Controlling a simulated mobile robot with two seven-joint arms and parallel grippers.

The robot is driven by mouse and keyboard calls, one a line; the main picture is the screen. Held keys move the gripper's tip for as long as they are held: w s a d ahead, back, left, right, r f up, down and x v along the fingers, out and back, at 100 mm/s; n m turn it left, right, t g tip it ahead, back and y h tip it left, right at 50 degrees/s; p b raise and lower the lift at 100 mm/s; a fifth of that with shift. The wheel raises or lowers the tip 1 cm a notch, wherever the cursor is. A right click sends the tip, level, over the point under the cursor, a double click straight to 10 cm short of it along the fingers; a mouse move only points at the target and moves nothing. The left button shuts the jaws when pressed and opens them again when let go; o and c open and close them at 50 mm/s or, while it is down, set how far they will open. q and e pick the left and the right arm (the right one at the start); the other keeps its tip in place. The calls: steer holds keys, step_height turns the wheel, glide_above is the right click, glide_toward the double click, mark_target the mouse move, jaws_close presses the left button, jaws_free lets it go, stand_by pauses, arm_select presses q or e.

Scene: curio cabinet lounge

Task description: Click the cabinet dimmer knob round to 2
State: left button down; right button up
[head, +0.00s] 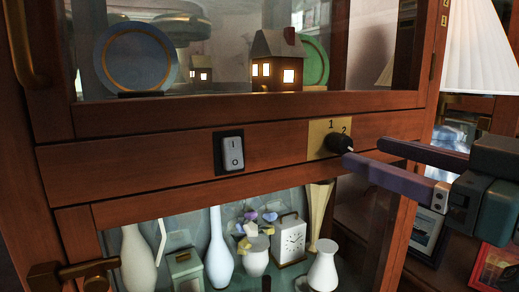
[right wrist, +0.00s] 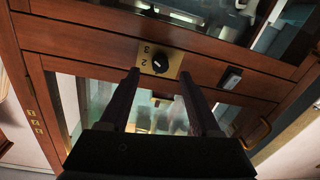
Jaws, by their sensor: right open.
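The dimmer knob (head: 338,143) is small, round and black. It sits on a brass plate (head: 316,138) on the cabinet's middle rail, with the digits 1 and 2 legible in the head view. My right gripper (head: 362,151) is open and reaches in from the right, its fingertips close to the knob. In the right wrist view the knob (right wrist: 160,63) lies just beyond and between the tips of my right gripper (right wrist: 159,73), with nothing held. A small pale mark shows on the knob; which digit it points at I cannot tell. My left gripper is not in view.
A white rocker switch (head: 232,153) sits left of the knob on the same rail. Glass panes above and below show a lit model house (head: 278,66), plates, vases and a white clock (head: 290,241). A lamp shade (head: 482,50) stands at the right.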

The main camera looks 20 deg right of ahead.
mark_target(347, 146)
steer(key=shift+w+a+b, duration=0.15)
steer(key=shift+w, duration=0.9)
steer(key=shift+w+a+b, duration=0.15)
steer(key=shift+w, duration=0.9)
steer(key=shift+c, duration=0.4)
jaws_close()
